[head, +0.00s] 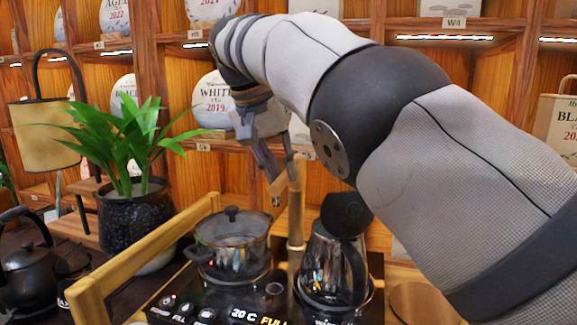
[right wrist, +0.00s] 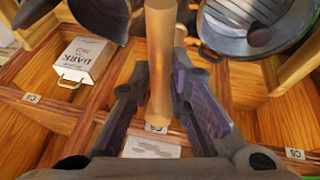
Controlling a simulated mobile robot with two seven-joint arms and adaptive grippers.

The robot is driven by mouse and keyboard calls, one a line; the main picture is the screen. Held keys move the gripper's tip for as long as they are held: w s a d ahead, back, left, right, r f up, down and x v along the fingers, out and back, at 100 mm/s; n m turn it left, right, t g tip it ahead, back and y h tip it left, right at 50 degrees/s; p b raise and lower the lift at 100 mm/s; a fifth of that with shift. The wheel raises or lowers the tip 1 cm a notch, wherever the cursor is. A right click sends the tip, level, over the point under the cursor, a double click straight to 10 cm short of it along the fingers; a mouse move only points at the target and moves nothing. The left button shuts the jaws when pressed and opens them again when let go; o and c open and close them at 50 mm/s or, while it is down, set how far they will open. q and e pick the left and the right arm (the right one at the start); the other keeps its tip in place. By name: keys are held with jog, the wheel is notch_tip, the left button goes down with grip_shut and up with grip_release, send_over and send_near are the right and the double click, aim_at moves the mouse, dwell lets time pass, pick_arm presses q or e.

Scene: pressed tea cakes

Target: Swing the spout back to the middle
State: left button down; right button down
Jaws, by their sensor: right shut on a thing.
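The spout (head: 296,217) is a light brown upright post between the glass pot (head: 232,243) and the glass kettle (head: 328,265) on the black tea stove (head: 215,312). A short arm at its top points toward the pot side. My right gripper (head: 277,180) reaches down from above and is shut on the spout's top arm. In the right wrist view the spout (right wrist: 160,60) runs between the two fingers (right wrist: 161,95), which close on it from both sides. The contact itself is partly hidden in the head view. My left gripper is out of view.
A wooden rail (head: 145,250) edges the stove on the left. A potted plant (head: 135,205) and a black teapot (head: 27,255) stand left of it. Shelves with tea cakes (head: 213,95) rise close behind. My right arm crosses above the kettle, whose black lid is close below.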

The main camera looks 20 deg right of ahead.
jog(key=shift+w+a+m, duration=0.2)
jog(key=shift+m, duration=0.1)
jog(key=c, duration=1.5)
grip_release()
jog(key=s+a, duration=0.2)
jog(key=a, duration=0.1)
jog(key=s+a, duration=0.1)
jog(key=a, duration=0.3)
jog(key=s+a+r, duration=0.1)
jog(key=s+a, duration=0.1)
jog(key=a, duration=0.2)
jog(key=shift+s+a, duration=0.1)
jog(key=shift+s, duration=0.2)
